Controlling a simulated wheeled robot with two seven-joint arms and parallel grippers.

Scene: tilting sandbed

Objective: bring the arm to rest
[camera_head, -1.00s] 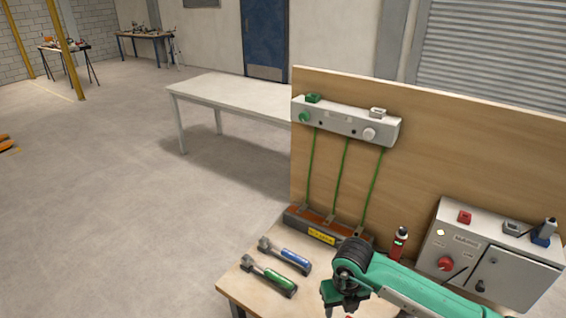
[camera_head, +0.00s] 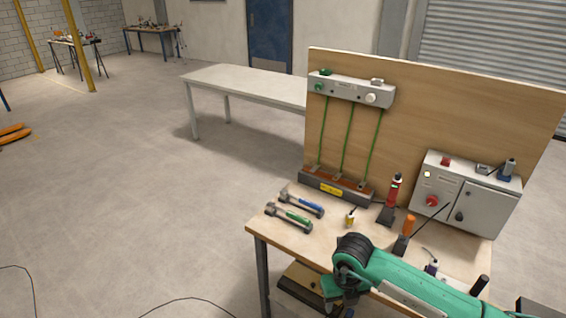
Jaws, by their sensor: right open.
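My right arm, green with a dark joint, comes in from the bottom right and reaches across the front of the workbench (camera_head: 262,232). My right gripper (camera_head: 342,298) hangs below the dark joint at the bottom edge, in front of the bench, partly cut off. It is open, and I see nothing held in it. My left gripper is not in view.
A red bottle-like tool (camera_head: 394,195), an orange-handled tool (camera_head: 407,228) and a grey control box (camera_head: 487,208) stand further right. A wooden panel (camera_head: 440,115) rises behind.

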